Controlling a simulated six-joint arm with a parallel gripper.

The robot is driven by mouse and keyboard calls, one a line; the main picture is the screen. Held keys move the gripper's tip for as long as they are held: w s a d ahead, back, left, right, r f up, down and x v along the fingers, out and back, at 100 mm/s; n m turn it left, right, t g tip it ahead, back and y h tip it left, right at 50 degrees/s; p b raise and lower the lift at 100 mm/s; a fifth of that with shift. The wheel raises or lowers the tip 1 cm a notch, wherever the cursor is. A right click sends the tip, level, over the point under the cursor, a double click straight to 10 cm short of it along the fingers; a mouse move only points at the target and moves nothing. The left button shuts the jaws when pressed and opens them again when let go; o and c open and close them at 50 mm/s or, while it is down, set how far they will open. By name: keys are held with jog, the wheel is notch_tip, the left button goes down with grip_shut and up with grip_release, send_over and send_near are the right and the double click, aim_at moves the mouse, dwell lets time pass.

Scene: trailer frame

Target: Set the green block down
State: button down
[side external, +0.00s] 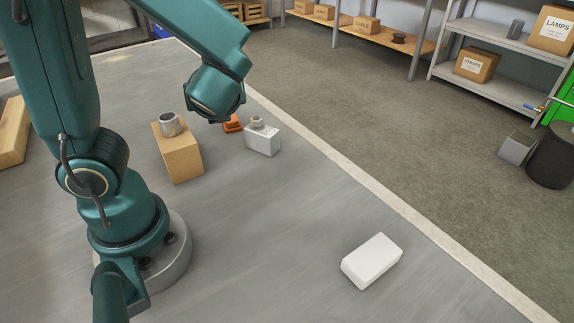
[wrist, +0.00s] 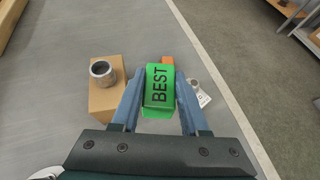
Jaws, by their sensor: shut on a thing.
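The green block (wrist: 159,88) has "BEST" in dark letters on its face. In the wrist view it sits between the two blue fingers of my gripper (wrist: 160,92), which is shut on it. In the side external view my arm hides the fingers and the green block. What lies directly under the block is hidden, and I cannot tell how high it is held.
A cardboard box (side external: 179,155) with a metal cylinder (side external: 169,124) on top stands left of the block. A white block (side external: 372,261) lies on the otherwise clear front right surface.

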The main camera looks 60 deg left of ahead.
jog(key=shift+s+f+n+g, duration=0.25)
jog(key=shift+s+n+g, duration=0.1)
jog(key=shift+n+g, duration=0.15)
jog(key=s+d+f+n+g+h, duration=0.4)
jog(key=s+d+n+g+h, duration=0.3)
jog(key=n+g, duration=0.8)
jog(key=w+d+r+n+t+h, duration=0.2)
jog(key=w+d+r+n+h, duration=0.1)
jog(key=d+n+h, duration=0.45)
jog(key=w+d+r+n+t+h, duration=0.1)
jog(key=w+d+r+n+h, duration=0.2)
jog(key=d+n+h, duration=0.4)
jog(key=y, duration=0.1)
send_over(281, 313)
jog(key=shift+n, duration=0.25)
notch_tip(281, 313, down, 12)
jog(key=shift+f, duration=2.15)
jog(key=shift+f, duration=0.1)
